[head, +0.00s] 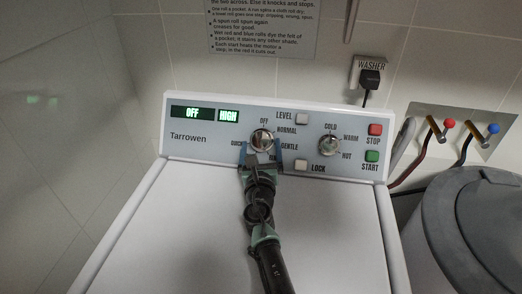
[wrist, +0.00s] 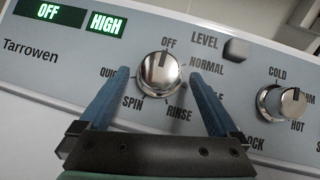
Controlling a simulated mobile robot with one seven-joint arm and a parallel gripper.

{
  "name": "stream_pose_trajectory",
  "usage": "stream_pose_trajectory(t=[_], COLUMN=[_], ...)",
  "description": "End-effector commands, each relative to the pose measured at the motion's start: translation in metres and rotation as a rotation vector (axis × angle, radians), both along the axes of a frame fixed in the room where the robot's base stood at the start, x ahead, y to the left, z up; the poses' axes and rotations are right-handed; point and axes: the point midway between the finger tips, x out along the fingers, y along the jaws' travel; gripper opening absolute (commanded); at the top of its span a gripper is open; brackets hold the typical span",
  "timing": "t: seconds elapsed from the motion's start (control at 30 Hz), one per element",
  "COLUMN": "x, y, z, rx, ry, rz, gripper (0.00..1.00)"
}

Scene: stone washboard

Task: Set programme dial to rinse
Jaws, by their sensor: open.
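The programme dial (head: 262,140) is a round silver knob on the washer's control panel. In the wrist view the dial (wrist: 159,75) has its dark pointer line up toward OFF. The labels around it read OFF, NORMAL, SPIN, RINSE, and partly hidden QUICK and GENTLE. RINSE (wrist: 179,114) is at its lower right. My gripper (wrist: 160,76) is open, with one blue finger on each side of the dial and visible gaps to it. In the head view my gripper (head: 262,149) reaches the panel from below. The display (head: 192,113) reads OFF and HIGH.
A temperature dial (head: 330,145) is to the right, pointing near COLD. LEVEL (head: 302,118) and LOCK (head: 301,165) buttons are close by. Red STOP (head: 375,130) and green START (head: 372,156) buttons are at the panel's right end. The white washer top (head: 340,215) is clear around my arm.

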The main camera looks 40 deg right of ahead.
Motion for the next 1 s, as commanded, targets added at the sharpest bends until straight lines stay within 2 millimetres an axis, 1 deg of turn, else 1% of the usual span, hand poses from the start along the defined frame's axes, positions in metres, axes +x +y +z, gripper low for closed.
stream_pose_trajectory(t=[0.13,0.43,0.47,0.6,0.67,0.7,0.87,0.9,0.93,1.0], x=[0.0058,0.0066,0.0065,0.0064,0.0064,0.0064,0.0063,0.0063,0.0063,0.0064], y=[-0.0045,-0.0052,-0.0053,-0.0052,-0.0052,-0.0052,-0.0052,-0.0052,-0.0052,-0.0051], z=[0.0002,0.0007,0.0007,0.0007,0.0007,0.0007,0.0006,0.0006,0.0006,0.0005], rx=[0.000,0.001,0.001,0.001,0.001,0.001,0.002,0.002,0.002,0.002], ry=[-0.001,-0.001,-0.001,-0.001,-0.001,-0.001,-0.001,-0.001,-0.001,-0.001], rz=[0.000,0.000,0.000,0.000,0.000,0.000,0.000,0.000,0.000,0.000], gripper=[0.97,0.97,0.93,0.68,0.57,0.50,0.21,0.14,0.12,0.11])
